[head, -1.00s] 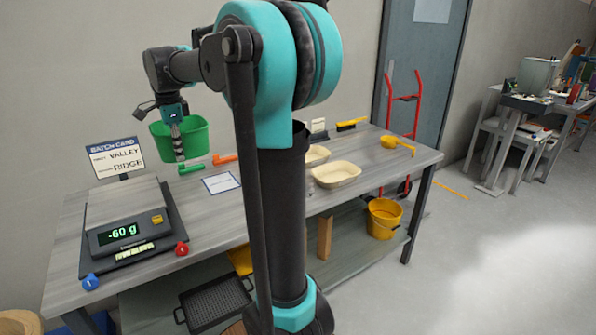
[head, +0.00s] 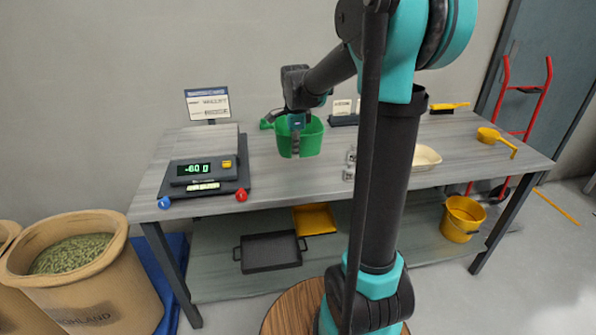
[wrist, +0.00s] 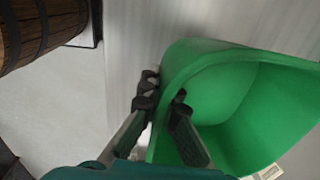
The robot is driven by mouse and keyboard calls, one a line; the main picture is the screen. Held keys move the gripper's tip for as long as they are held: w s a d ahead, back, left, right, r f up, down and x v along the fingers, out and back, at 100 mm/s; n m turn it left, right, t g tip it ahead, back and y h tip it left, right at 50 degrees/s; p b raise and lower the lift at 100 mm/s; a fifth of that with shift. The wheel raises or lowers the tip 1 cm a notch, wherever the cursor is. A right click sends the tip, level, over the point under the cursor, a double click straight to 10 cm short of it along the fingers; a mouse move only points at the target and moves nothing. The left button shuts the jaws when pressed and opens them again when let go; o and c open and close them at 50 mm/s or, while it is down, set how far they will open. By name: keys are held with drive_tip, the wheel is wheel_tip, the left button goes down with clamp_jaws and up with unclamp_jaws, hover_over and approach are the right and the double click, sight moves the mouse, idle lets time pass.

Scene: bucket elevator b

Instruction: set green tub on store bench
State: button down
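The green tub (head: 310,140) hangs upright in front of my wrist, over the bench with the scale; I cannot tell its height above the top. My gripper (head: 296,146) is shut on its near rim. In the wrist view one finger of my gripper (wrist: 163,98) is outside the tub wall and one inside. The tub (wrist: 240,85) looks empty in the part I see. The long grey bench (head: 265,176) fills the middle of the head view. No label marks it as the store bench, so I cannot tell if it is that one.
A scale (head: 205,172) reading -60 g stands at the bench's left, by a blue knob (head: 164,203) and red knob (head: 242,194). A cream tray (head: 427,157) and yellow scoop (head: 490,135) lie right. A sack (head: 85,275) stands front left. A barrel (wrist: 40,30) shows in the wrist view.

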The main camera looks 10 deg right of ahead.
sight(295, 180)
wheel_tip(295, 180, down, 9)
drive_tip(key=shift+a+r, duration=0.1)
drive_tip(key=shift+r, duration=0.05)
idle(0.4)
drive_tip(key=c, duration=2.3)
unclamp_jaws()
drive_tip(key=o, duration=0.6)
wheel_tip(295, 180, up, 11)
drive_tip(key=s, duration=0.1)
drive_tip(key=s+d+f+n+t, duration=0.1)
drive_tip(key=s+f+n, duration=0.3)
drive_tip(key=s+n, duration=0.2)
drive_tip(key=s+d+f+n+t, duration=0.1)
drive_tip(key=s+d+f+n, duration=0.1)
drive_tip(key=s+f+n, duration=0.3)
drive_tip(key=s+d+f+n+t, duration=0.1)
drive_tip(key=s+f+n, duration=0.4)
drive_tip(key=s, duration=0.6)
drive_tip(key=shift+s+d+n, duration=0.15)
drive_tip(key=shift+s+n, duration=0.05)
drive_tip(key=shift+n, duration=0.45)
drive_tip(key=shift+s+d+n, duration=0.1)
drive_tip(key=shift+s+n, duration=0.05)
drive_tip(key=shift+n, duration=0.5)
